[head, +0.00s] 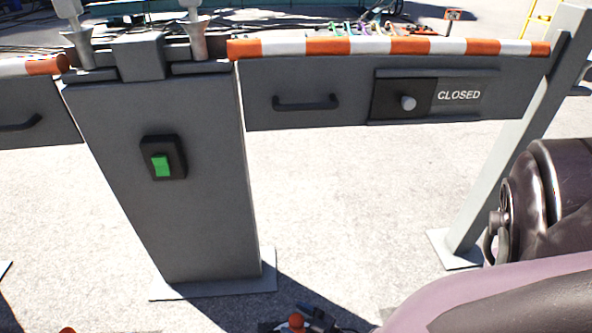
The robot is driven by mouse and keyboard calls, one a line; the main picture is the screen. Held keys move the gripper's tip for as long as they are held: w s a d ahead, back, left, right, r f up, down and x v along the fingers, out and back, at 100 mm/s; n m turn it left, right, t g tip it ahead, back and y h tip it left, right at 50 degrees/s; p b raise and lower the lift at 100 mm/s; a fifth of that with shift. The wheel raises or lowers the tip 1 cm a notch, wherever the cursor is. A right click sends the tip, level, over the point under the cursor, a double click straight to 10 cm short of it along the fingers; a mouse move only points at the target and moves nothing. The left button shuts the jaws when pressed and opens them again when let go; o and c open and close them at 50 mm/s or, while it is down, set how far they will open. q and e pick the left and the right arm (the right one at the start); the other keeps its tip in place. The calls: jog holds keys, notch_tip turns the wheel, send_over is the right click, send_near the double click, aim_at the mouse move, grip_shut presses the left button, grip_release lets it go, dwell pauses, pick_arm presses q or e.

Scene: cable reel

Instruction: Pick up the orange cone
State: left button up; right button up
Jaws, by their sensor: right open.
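A small orange rounded top (296,322), which may be the tip of the orange cone, shows at the bottom edge of the head view. The rest of it is cut off by the frame. My right gripper (309,318) shows in part there as dark pieces close beside the orange top. It is open. I cannot tell whether it touches the orange thing. Another orange tip (67,330) barely shows at the bottom left edge. My left gripper is not in view.
A grey pedestal (165,225) with a green rocker switch (161,166) stands ahead. A grey barrier panel (350,95) with an orange and white striped top and a CLOSED sign (459,95) runs right to a slanted post (515,150). Pale ground below the panel is clear.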

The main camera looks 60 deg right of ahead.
grip_shut()
dwell(0.5)
